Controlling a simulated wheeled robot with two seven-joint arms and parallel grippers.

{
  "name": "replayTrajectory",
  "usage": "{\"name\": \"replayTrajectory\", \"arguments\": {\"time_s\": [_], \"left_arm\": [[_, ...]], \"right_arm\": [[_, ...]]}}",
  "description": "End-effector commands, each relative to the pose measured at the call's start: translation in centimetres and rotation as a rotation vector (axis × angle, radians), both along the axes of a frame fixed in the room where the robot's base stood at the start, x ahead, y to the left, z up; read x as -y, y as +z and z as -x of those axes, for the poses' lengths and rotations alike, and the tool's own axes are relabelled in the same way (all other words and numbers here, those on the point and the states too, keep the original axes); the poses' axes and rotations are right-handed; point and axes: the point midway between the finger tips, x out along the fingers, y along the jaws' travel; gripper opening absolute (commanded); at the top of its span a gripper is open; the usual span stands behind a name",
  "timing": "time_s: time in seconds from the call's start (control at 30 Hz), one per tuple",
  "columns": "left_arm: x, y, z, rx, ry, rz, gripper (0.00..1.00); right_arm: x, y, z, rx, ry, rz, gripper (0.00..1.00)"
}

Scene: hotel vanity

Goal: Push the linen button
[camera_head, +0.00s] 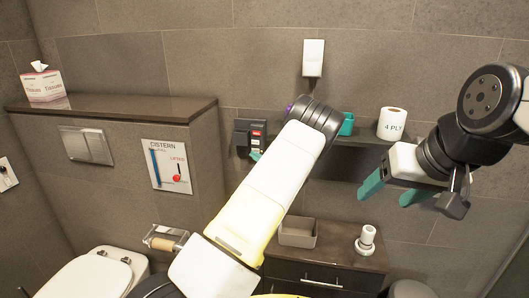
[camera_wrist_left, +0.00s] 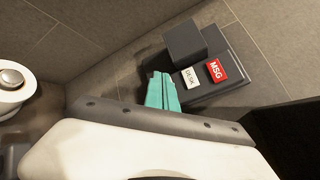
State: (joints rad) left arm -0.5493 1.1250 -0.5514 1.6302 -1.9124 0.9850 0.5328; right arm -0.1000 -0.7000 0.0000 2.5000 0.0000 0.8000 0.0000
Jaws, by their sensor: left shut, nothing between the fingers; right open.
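A dark button panel (camera_head: 242,138) is on the wall left of my left arm; it also shows in the left wrist view (camera_wrist_left: 232,92). It carries a red button marked MSG (camera_wrist_left: 215,70) and a white button (camera_wrist_left: 191,77) whose small text seems to read DESK. I cannot make out a linen button. My left gripper (camera_head: 256,155) is shut and empty, mostly hidden behind my arm. In the left wrist view its teal fingers (camera_wrist_left: 162,92) are just left of the white button; I cannot tell if they touch the panel. My right gripper (camera_head: 393,190) is open and empty.
A shelf (camera_head: 350,141) with a paper roll (camera_head: 392,123) is right of my left arm. A teal item (camera_head: 347,123) is beside the arm's dark joint. Below are a grey tray (camera_head: 297,232) and a white bottle (camera_head: 366,240) on a counter. A cistern sign (camera_head: 167,167) is on the left.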

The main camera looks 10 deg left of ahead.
Motion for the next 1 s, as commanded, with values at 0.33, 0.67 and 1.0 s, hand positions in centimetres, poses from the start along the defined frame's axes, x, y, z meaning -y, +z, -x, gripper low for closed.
{"name": "replayTrajectory", "arguments": {"time_s": [0.33,0.67,1.0], "left_arm": [[0.0,0.0,1.2,-0.002,0.001,0.0,0.0],[-0.1,0.0,4.5,-0.002,0.001,0.001,0.0],[-0.2,0.0,6.0,0.0,-0.001,0.001,0.0]], "right_arm": [[0.0,0.0,0.0,0.0,0.0,0.0,0.67],[0.0,0.0,0.0,0.0,0.0,0.0,0.67],[0.0,0.0,0.0,0.0,0.0,0.0,0.67]]}}
